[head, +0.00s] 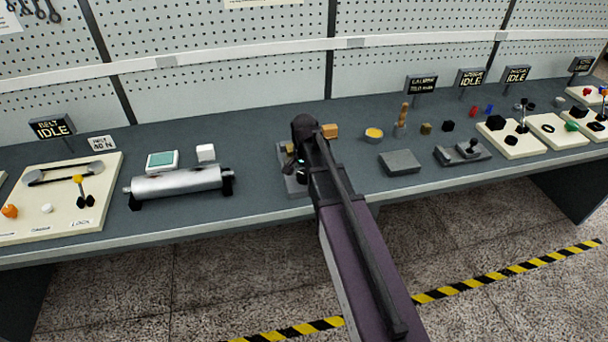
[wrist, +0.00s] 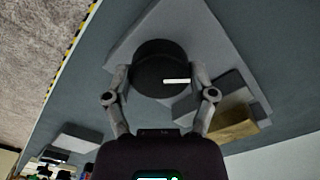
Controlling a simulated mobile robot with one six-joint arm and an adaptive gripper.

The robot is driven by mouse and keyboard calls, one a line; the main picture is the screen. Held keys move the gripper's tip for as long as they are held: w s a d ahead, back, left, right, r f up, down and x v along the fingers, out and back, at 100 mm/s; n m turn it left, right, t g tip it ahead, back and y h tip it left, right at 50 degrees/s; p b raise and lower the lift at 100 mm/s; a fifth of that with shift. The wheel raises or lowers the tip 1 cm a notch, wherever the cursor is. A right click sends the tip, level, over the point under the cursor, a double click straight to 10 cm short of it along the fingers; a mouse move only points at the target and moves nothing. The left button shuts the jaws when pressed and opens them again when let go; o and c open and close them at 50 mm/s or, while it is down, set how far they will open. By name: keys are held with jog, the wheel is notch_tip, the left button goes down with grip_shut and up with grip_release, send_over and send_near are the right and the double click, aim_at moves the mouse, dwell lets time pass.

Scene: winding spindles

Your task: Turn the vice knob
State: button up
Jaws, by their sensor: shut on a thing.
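The vice knob (wrist: 155,68) is a dark, round knob with a white mark on its face, in the upper middle of the wrist view. My gripper (wrist: 160,80) has one finger on each side of it and is shut on it. The knob sits over a grey base plate (wrist: 208,38). A brass-coloured block (wrist: 234,122) lies beside grey vice parts at the right. In the head view my arm hides most of the vice; part of its grey base (head: 297,187) shows at the bench's middle.
A metal roller (head: 178,183) and a belt board (head: 70,215) stand to the left on the bench (head: 250,150). A grey block (head: 399,162), a yellow-topped cup (head: 374,134) and a joystick box (head: 462,153) stand to the right. A pegboard wall is behind.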

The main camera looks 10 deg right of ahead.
jog(key=m, duration=0.4)
jog(key=shift+s+m, duration=0.15)
jog(key=shift+m, duration=0.15)
jog(key=m, duration=0.4)
jog(key=shift+m, duration=0.3)
jog(key=m, duration=0.4)
jog(key=shift+m, duration=0.3)
jog(key=m, duration=0.4)
jog(key=shift+m, duration=0.4)
jog(key=o, duration=1)
jog(key=shift+o, duration=0.2)
jog(key=shift+r, duration=0.15)
